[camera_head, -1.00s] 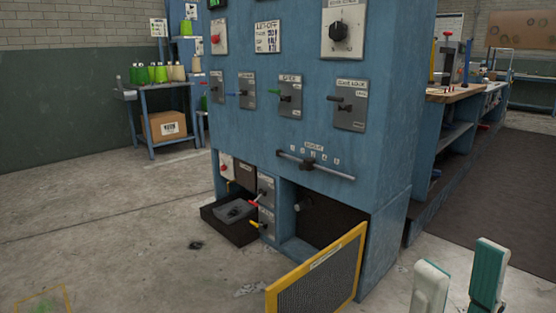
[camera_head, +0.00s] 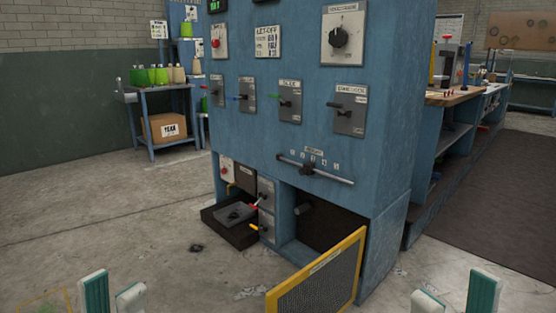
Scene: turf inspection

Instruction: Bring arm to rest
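My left gripper (camera_head: 113,295) shows at the bottom left edge, with two pale, green-padded fingers standing apart and nothing between them. My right gripper (camera_head: 455,298) shows at the bottom right edge, also with its fingers apart and empty. Both are in front of the blue control cabinet (camera_head: 245,135) and appear clear of it. Only the finger ends show; the rest of both arms is out of view.
A yellow-framed mesh door (camera_head: 318,280) hangs open at the cabinet's lower front, near my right gripper. A dark drawer (camera_head: 230,232) sticks out to its left. A workbench (camera_head: 455,97) stands at right. The concrete floor at left is largely clear.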

